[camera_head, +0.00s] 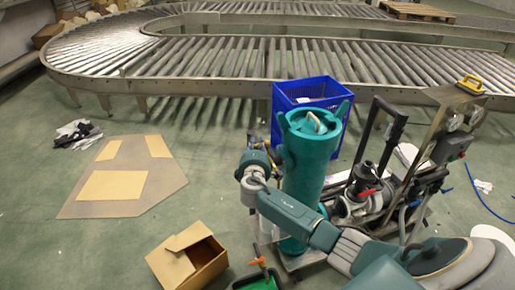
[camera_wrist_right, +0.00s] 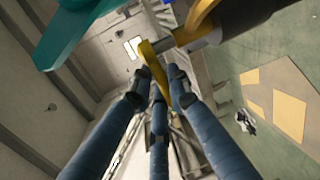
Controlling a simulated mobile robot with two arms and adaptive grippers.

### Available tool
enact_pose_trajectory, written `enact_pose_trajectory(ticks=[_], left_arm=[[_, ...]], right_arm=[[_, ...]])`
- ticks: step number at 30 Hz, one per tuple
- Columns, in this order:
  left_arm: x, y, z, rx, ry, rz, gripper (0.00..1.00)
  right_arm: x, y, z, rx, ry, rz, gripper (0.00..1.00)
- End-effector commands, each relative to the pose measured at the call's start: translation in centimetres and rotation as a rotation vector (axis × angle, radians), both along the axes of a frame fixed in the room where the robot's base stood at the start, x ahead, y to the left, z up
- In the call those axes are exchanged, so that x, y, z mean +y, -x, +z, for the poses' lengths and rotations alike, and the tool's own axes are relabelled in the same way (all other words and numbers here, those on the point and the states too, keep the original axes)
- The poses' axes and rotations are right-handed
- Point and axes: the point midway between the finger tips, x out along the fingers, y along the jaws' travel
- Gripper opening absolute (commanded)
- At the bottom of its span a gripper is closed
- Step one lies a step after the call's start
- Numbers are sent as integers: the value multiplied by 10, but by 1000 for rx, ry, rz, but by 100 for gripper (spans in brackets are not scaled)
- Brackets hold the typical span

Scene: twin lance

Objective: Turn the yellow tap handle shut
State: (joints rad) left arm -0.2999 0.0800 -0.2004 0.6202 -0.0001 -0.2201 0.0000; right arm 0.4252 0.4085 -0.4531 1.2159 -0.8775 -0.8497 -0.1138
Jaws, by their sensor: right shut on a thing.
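The yellow tap handle (camera_wrist_right: 154,66) shows in the right wrist view as a bent yellow lever on a dark and grey valve stem (camera_wrist_right: 205,37). My right gripper (camera_wrist_right: 158,92) has its blue fingers closed around the lower end of the handle. In the head view my right arm crosses in front of the tall teal cylinder (camera_head: 309,170) and its wrist is at the cylinder's left side. My left gripper is not in view.
A blue crate (camera_head: 290,94) stands behind the cylinder. A cart with a pump and red lever (camera_head: 366,193) is to the right. An open cardboard box (camera_head: 188,262) and flat cardboard (camera_head: 130,200) lie at left. A roller conveyor (camera_head: 200,88) runs behind.

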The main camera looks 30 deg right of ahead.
Motion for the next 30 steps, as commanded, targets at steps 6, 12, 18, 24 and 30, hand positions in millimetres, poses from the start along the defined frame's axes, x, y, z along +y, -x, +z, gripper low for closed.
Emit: enact_pose_trajectory(ticks=[6,12,18,24,30], left_arm=[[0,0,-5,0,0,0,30],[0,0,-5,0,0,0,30],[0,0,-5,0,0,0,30],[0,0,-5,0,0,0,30],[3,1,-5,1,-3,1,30]], right_arm=[[0,-1,-3,4,-4,-37,0],[0,0,-3,4,-3,-41,0],[0,0,-2,4,-3,-41,20],[0,-1,-2,2,-2,-40,37],[0,0,-1,0,-1,-39,37]])
